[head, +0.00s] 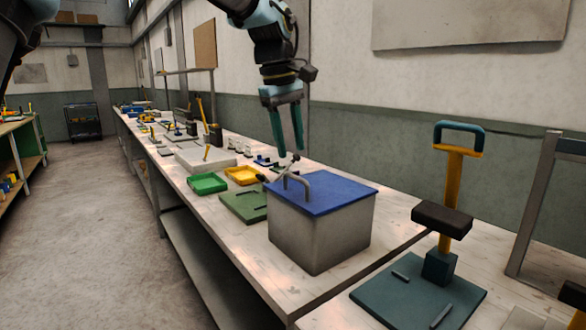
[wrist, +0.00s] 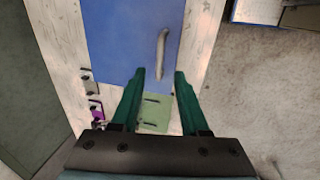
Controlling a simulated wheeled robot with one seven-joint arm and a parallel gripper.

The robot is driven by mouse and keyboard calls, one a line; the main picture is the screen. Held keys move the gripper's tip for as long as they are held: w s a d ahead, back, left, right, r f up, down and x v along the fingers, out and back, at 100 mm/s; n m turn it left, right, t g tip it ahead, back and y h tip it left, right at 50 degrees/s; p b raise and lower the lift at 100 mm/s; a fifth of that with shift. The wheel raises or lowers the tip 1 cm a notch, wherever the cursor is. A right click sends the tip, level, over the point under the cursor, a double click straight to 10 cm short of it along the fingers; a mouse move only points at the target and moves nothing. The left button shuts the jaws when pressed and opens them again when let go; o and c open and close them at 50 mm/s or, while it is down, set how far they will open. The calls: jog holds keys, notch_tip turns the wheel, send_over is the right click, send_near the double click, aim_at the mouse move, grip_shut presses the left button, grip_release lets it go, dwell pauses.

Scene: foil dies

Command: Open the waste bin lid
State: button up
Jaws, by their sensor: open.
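The waste bin (head: 318,236) is a grey box with a flat blue lid (head: 335,193), standing on the long workbench. The lid lies shut on the box. A grey curved handle (head: 297,186) stands on the lid towards its left side. In the wrist view the blue lid (wrist: 120,45) and its handle (wrist: 162,52) lie ahead of the fingertips. My gripper (head: 288,155) points down above the far left part of the bin, with its green fingers apart. In the wrist view my gripper (wrist: 160,75) is open and empty, apart from the handle.
Green (head: 207,183) and yellow (head: 242,175) trays and a green plate (head: 244,205) lie left of the bin. A press with a yellow column (head: 452,185) stands at the right. Small clamps lie behind the trays. The wall runs close behind the bench.

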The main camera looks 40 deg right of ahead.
aim_at(294, 178)
jog(key=f, duration=0.3)
jog(key=d+f, duration=0.1)
jog(key=f, duration=0.2)
jog(key=shift+d+p, duration=0.1)
jog(key=shift+p, duration=0.25)
grip_shut()
dwell(1.1)
